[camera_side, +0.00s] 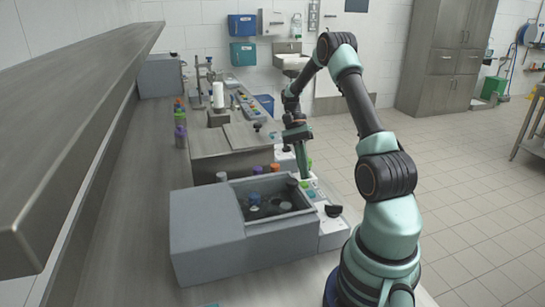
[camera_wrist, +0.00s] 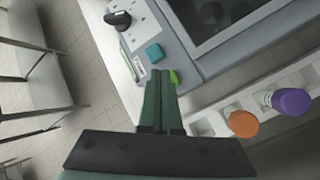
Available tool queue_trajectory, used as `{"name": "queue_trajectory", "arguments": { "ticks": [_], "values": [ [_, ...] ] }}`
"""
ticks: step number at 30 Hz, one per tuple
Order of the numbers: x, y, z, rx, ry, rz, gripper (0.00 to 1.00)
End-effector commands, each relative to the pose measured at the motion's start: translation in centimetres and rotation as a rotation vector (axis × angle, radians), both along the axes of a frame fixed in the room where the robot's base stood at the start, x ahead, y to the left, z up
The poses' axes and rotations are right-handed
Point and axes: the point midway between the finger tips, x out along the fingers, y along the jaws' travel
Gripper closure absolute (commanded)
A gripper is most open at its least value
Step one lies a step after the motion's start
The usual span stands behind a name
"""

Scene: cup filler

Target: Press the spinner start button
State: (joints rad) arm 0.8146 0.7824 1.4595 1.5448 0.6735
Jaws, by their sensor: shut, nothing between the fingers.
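The spinner is a grey box (camera_side: 205,235) with an open basin in the side view; its basin also shows in the wrist view (camera_wrist: 258,34). A pale control panel (camera_side: 333,234) runs along its right side. No label tells which is start. My gripper (camera_wrist: 160,74) is shut and empty, its tips over the panel's end beside the green button. Whether they touch it cannot be told. In the side view my gripper (camera_side: 303,172) points down there.
A black knob (camera_wrist: 118,20) stands on the panel. A white rack with an orange cap (camera_wrist: 243,124) and a purple cap (camera_wrist: 291,101) lies close to my fingers' right. A steel shelf (camera_side: 75,130) overhangs the counter's left. Open floor lies right.

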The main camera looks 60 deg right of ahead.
Motion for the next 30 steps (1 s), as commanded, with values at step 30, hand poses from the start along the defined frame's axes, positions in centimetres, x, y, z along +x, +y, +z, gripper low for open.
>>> {"name": "queue_trajectory", "arguments": {
  "ticks": [30],
  "values": [
    [-0.16,-0.12,-1.10,0.002,-0.001,-0.002,1.00]
  ]
}}
